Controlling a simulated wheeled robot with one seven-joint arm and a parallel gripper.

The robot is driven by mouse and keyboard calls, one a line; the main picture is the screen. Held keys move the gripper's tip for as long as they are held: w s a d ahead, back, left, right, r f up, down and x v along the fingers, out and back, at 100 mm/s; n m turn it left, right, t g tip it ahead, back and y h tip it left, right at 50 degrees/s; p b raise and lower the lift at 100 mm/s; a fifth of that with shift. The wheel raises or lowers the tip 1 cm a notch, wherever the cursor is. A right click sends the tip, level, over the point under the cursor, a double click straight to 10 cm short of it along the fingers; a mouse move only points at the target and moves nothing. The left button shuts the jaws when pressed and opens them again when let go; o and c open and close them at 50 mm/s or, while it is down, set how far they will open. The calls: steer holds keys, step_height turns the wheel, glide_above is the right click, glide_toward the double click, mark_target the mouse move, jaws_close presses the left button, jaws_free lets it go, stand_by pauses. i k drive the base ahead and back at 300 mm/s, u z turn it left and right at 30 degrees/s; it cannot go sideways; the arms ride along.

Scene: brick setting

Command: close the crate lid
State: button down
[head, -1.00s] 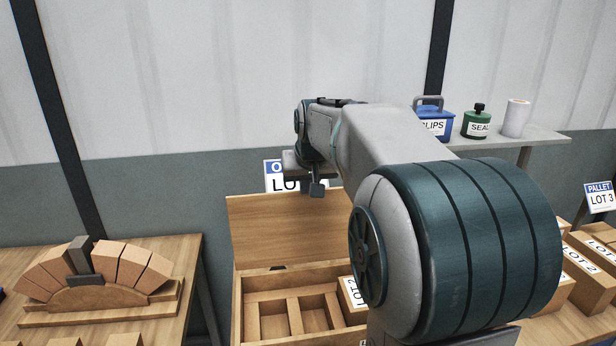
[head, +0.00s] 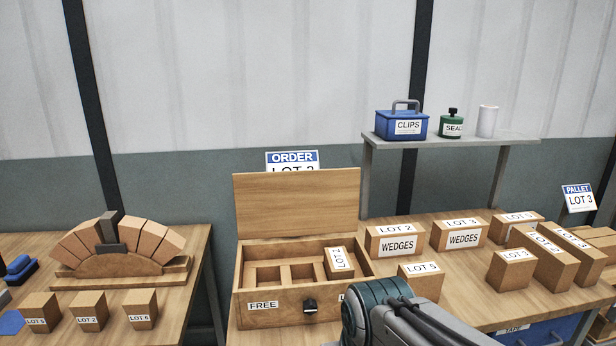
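The wooden crate (head: 277,308) stands on the table in the middle of the head view. Its lid (head: 297,203) is open and stands upright at the back edge. Inside are three compartments in a row; the right one holds a brick labelled LOT 2 (head: 339,261), and the left and middle ones look empty. A dark latch (head: 310,305) is on the front wall, beside a FREE label. My arm shows at the bottom, right of the crate's front, partly covering its right label. My gripper is out of the picture.
An ORDER sign (head: 292,158) stands behind the lid. Right of the crate are WEDGES boxes (head: 394,241) and a LOT 5 brick (head: 421,279). A shelf (head: 450,143) holds a blue CLIPS box (head: 401,123). A brick arch (head: 121,246) is on the left table.

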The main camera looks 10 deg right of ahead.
mark_target(314, 202)
steer(key=z, duration=0.45)
steer(key=k, duration=1)
steer(key=u, duration=0.3)
steer(key=i, duration=0.6)
steer(key=u, duration=0.7)
steer(key=i, duration=1.3)
steer(key=z, duration=0.7)
